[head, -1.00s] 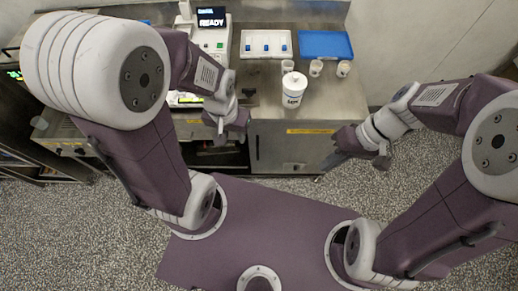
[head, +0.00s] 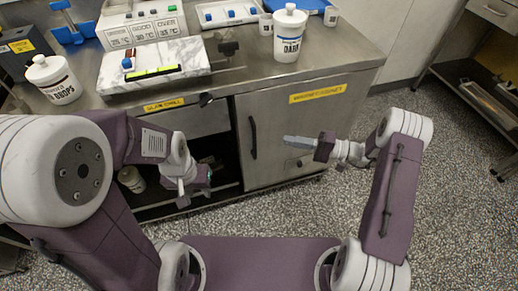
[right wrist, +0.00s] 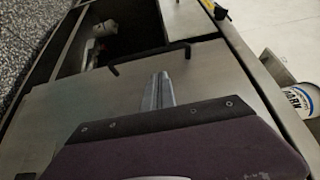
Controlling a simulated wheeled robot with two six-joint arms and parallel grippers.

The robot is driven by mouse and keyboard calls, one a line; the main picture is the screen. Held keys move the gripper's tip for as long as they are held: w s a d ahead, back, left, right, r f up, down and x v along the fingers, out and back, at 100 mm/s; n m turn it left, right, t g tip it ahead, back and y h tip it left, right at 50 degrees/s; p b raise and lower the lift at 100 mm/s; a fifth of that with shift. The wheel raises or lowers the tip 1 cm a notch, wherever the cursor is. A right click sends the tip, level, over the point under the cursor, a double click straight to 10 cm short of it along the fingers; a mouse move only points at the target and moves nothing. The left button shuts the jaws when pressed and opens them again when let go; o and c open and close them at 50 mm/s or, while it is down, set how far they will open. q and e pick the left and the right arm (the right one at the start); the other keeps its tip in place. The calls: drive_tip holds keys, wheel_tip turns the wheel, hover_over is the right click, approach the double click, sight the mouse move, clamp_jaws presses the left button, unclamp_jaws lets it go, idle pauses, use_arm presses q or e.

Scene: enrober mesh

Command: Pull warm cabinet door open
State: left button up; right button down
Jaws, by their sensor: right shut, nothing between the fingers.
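The warm cabinet door (head: 275,166) is a grey metal panel under a yellow label (head: 317,93). It looks flush with the counter front. Its black bar handle (head: 252,138) stands upright near its left edge; it also shows in the right wrist view (right wrist: 150,57). My right gripper (head: 285,140) is shut and empty in front of the door, to the right of the handle and apart from it. Its pale fingers (right wrist: 158,78) point toward the handle in the right wrist view. My left gripper (head: 190,192) hangs before the open bay; its finger gap is unclear.
A dark open bay (head: 215,155) lies left of the door, with a white tub (head: 131,179) inside. On the counter stand a dark-label tub (head: 290,35), a marble slab (head: 190,58) and a drops tub (head: 52,80).

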drive_tip(key=b, duration=0.1)
approach(244, 132)
drive_tip(key=x, duration=0.4)
drive_tip(key=shift+a, duration=0.1)
